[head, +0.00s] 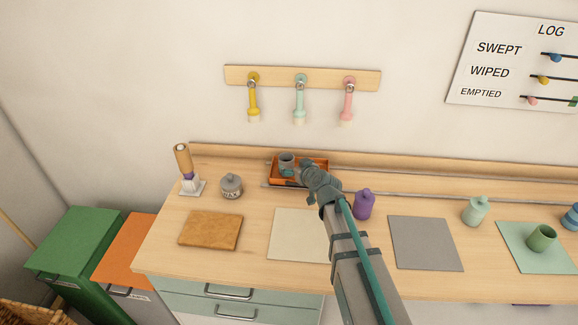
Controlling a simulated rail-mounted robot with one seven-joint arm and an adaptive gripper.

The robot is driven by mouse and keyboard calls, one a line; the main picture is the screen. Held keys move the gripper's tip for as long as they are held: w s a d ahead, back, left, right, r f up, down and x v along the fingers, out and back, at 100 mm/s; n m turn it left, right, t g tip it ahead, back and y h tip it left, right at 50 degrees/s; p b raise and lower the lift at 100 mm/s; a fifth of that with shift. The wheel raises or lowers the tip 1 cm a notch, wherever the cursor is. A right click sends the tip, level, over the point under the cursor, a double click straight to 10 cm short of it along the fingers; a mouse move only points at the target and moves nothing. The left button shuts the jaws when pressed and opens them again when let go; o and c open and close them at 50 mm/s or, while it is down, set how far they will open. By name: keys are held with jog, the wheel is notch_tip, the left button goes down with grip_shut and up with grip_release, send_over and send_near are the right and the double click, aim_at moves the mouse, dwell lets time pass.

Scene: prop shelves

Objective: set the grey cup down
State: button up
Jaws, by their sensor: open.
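The grey cup (286,159) stands at the back left part of the orange tray (272,184), near the rear ledge of the counter. It looks upright. My gripper (291,173) is at the tray, just in front of and to the right of the cup. My gripper is open. The wrist hides the right part of the tray, and I cannot tell whether the fingers touch the cup.
Brushes hang above.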

jog(key=shift+b+v, duration=0.45)
jog(key=shift+v, duration=1.8)
